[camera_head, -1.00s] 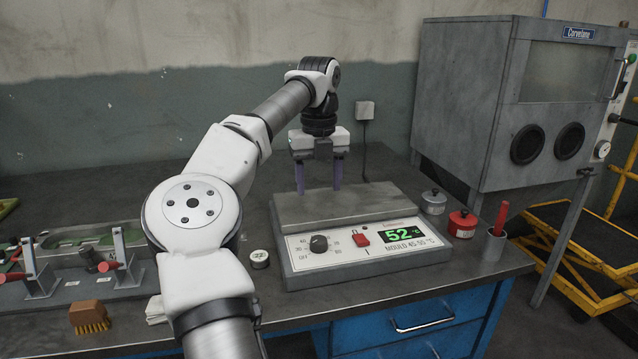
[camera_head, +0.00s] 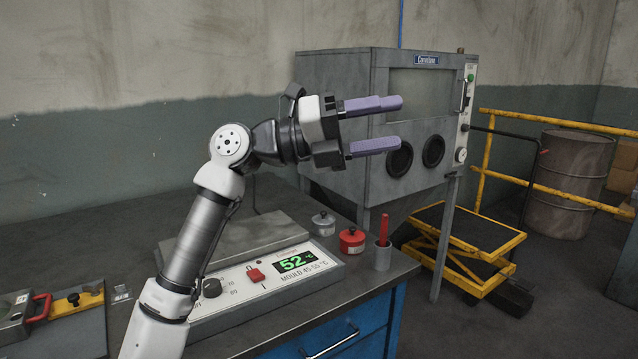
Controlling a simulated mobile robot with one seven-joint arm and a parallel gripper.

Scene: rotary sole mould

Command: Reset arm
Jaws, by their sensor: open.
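My gripper (camera_head: 385,125) is raised in the air in front of the grey cabinet, with its two purple fingers pointing right. The fingers are spread apart with nothing between them. My arm rises from the lower left and bends at a white joint. Below it on the bench is the heated mould unit (camera_head: 290,283) with a grey plate (camera_head: 232,247) on top. Its green display reads 52 °C and a red switch sits beside it. My arm hides the left part of the unit.
A grey lidded pot (camera_head: 323,225), a red pot (camera_head: 352,241) and a grey cup (camera_head: 381,257) holding a red stick stand at the bench's right end. The grey cabinet (camera_head: 335,75) is behind the gripper. A yellow-framed lift cart (camera_head: 470,240) and a drum (camera_head: 572,185) are further right.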

